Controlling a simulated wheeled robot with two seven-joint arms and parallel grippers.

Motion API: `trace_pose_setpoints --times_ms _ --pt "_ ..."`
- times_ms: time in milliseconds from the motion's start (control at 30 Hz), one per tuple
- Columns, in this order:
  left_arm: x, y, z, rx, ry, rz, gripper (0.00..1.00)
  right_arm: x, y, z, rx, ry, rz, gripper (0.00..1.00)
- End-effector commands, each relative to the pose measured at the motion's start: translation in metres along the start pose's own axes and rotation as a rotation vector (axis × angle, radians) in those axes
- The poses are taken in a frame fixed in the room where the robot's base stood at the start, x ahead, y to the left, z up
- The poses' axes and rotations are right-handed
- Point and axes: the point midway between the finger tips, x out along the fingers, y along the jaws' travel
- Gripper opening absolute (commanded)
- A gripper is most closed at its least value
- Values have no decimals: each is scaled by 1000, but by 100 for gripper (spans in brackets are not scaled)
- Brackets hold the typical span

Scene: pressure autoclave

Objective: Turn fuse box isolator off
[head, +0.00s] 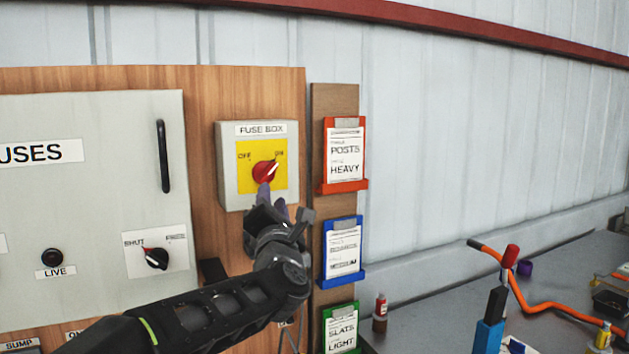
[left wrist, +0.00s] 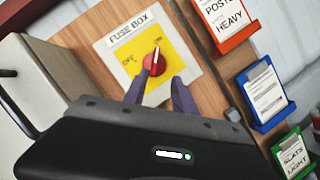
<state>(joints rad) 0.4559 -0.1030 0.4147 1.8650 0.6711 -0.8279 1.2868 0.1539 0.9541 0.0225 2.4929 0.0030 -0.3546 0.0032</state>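The fuse box isolator is a red rotary knob (head: 264,172) on a yellow plate (head: 246,182) in a grey box labelled FUSE BOX (head: 228,160). Its white pointer line aims up and right at ON; OFF is marked at upper left. My left gripper (head: 266,198) is just below the knob in the head view. In the left wrist view its two purple fingers (left wrist: 157,90) stand apart, with the red knob (left wrist: 154,64) just beyond and between their tips. Contact cannot be told. My right gripper is not in view.
Left of the box is a grey fuses cabinet (head: 90,120) with a black handle (head: 163,156) and a SHUT/FREE knob (head: 156,258). Right of it hang red (head: 343,187), blue (head: 342,280) and green (head: 342,310) card holders. A bench (head: 440,300) with clutter is at lower right.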

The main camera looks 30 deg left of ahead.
Motion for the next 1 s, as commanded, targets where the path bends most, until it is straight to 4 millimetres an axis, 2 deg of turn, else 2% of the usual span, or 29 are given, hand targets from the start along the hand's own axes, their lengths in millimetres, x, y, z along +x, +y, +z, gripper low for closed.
trace_pose_setpoints --times_ms 67,467,567,900,1000 --pt "0 11 2 -23 2 19 33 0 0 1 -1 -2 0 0" --pt "5 10 3 -21 1 16 33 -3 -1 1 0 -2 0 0" --pt "14 10 3 -20 2 16 33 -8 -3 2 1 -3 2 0" --pt "65 11 4 -21 2 13 33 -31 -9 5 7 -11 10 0" --pt "74 10 4 -20 1 14 33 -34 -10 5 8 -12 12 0"
